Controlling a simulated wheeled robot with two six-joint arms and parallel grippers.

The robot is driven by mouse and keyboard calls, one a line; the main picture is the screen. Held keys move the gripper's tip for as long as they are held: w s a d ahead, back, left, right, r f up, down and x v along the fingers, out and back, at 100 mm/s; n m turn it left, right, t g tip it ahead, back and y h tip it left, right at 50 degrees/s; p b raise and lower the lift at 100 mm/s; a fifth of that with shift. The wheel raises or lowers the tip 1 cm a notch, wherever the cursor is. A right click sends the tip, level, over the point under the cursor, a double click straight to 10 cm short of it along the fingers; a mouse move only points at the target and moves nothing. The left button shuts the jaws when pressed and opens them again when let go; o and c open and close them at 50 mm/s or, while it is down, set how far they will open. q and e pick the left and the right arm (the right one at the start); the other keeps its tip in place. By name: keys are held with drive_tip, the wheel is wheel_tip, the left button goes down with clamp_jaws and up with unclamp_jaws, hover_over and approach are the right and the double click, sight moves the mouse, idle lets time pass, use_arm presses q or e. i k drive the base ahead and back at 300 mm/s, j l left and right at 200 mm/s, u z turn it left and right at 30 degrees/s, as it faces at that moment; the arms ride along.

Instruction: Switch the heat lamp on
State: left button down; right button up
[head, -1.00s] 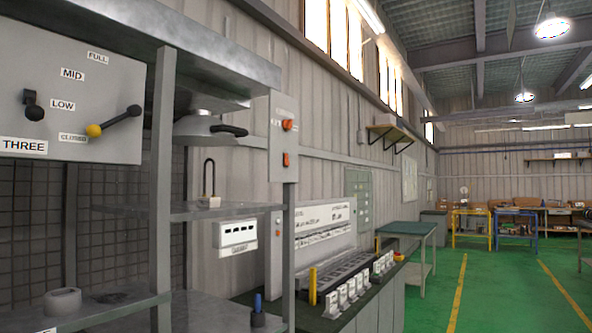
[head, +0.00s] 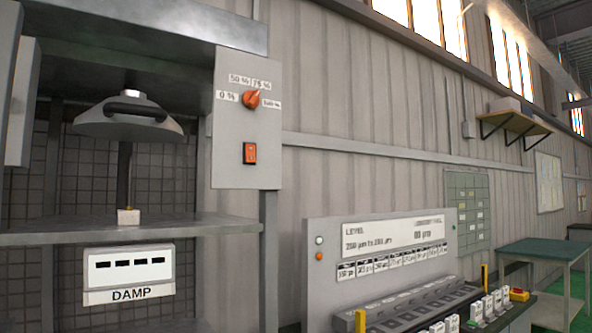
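The heat lamp (head: 128,118) is a grey dome with a black handle, hanging under the top of the metal rack at the left. To its right, a grey control panel (head: 232,172) carries an orange dial (head: 251,98) with labels 0 %, 50 %, 75 % and 100 %. Its pointer is turned toward the upper right, near the 75 % label. Below the dial is a red-orange rocker switch (head: 249,153). Its position is too small to tell. Neither of my grippers is in view.
A metal shelf (head: 60,232) runs below the lamp, with a white box labelled DAMP (head: 128,272) under it. A bench unit marked LEVEL (head: 385,240) stands to the right, with a green-topped table (head: 545,250) beyond. Green floor shows at far right.

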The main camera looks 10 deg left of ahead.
sight(250, 158)
drive_tip(key=i+l+u, duration=0.1)
drive_tip(key=l, duration=0.25)
drive_tip(key=i+l, duration=0.25)
drive_tip(key=l, duration=0.15)
drive_tip(key=i+l+u, duration=0.15)
drive_tip(key=l, duration=0.25)
drive_tip(key=i+l, duration=0.15)
drive_tip(key=l, duration=0.2)
drive_tip(key=u, duration=0.05)
